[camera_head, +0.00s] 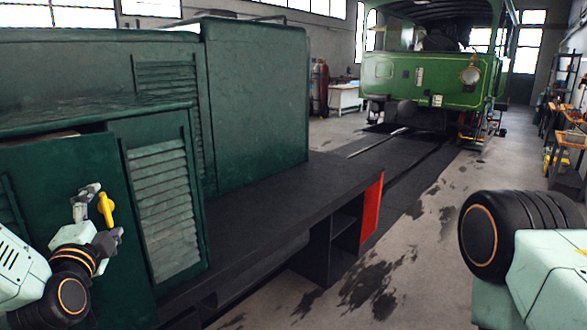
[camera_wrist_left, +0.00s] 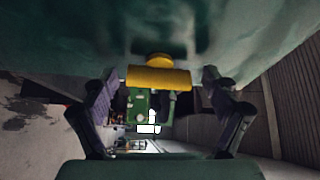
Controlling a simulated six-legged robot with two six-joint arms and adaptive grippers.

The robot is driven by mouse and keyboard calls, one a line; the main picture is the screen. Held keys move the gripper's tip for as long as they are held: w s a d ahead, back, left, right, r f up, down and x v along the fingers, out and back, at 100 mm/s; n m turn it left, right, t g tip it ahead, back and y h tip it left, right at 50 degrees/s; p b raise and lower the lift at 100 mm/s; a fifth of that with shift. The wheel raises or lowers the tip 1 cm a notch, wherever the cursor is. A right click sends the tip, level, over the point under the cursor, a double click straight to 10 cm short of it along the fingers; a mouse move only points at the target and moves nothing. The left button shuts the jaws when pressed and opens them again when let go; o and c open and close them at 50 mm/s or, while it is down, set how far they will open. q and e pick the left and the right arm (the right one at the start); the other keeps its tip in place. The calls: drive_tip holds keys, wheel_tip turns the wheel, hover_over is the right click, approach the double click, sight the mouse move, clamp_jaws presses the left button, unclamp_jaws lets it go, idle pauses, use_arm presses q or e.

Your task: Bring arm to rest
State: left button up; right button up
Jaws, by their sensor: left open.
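My left gripper (camera_head: 101,217) is in front of the dark green side door of the near locomotive, at the left of the head view. It is open. A yellow handle (camera_head: 106,209) on that door shows between its fingers. In the left wrist view the yellow handle (camera_wrist_left: 158,78) lies between and just past the spread fingers (camera_wrist_left: 160,92), with a gap on each side. No finger visibly touches it. My right arm shows only as a thick joint and pale link at the lower right; its gripper is out of the picture.
The green locomotive body (camera_head: 255,100) has a black footplate (camera_head: 270,210) jutting right with a red end (camera_head: 371,208). A lighter green steam tram (camera_head: 425,80) stands on rails behind. A workbench (camera_head: 567,138) lines the right wall. The stained floor (camera_head: 420,250) between is clear.

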use_arm(q)
drive_tip(key=shift+r+m+g+h+p, duration=0.2)
drive_tip(key=shift+m+g+h+p, duration=0.1)
drive_tip(key=shift+m+p, duration=1)
drive_tip(key=shift+f+n, duration=0.15)
drive_tip(key=shift+n, duration=0.15)
drive_tip(key=shift+f, duration=0.1)
